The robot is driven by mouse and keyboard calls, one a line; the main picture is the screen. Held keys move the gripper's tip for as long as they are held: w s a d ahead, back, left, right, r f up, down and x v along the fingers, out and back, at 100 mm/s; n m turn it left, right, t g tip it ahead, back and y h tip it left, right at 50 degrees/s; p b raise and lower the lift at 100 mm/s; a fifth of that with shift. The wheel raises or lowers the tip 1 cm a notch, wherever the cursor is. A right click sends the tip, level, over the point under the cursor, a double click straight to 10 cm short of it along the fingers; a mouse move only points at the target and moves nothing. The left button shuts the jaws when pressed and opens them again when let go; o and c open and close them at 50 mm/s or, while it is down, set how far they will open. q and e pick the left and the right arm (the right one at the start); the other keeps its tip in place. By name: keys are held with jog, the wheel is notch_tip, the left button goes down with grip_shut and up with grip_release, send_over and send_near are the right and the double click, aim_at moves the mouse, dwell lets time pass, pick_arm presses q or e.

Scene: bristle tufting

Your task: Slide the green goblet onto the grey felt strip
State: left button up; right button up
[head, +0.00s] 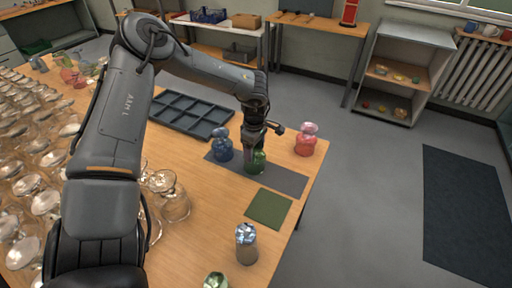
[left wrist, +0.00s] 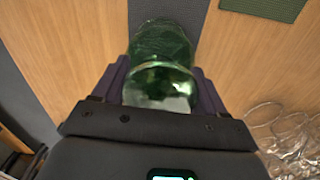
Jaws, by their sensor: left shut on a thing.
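The green goblet (head: 255,163) stands over the grey felt strip (head: 287,181), with strip showing on both sides of it. Whether its foot touches the felt is hard to tell. My left gripper (head: 257,150) comes down from above and is shut on the goblet. In the left wrist view the goblet (left wrist: 161,62) sits between the two dark fingers, and the grey strip (left wrist: 200,12) runs away behind it. My right gripper is not in view.
A blue goblet (head: 222,147) stands close left at the strip's end. A pink goblet (head: 305,140) is near the right table edge. A green felt square (head: 269,208) lies in front of the strip. A dark compartment tray (head: 172,122) lies behind left. Clear glasses crowd the left.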

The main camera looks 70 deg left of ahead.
pick_arm(q)
jog(key=shift+s+f, duration=0.25)
jog(key=shift+s, duration=0.05)
jog(key=o, duration=1.3)
jog(key=shift+s+d, duration=0.1)
jog(key=shift+d, duration=0.1)
jog(key=shift+r, duration=0.25)
notch_tip(320, 180, up, 10)
jog(key=p, duration=0.3)
jog(key=shift+r, duration=0.2)
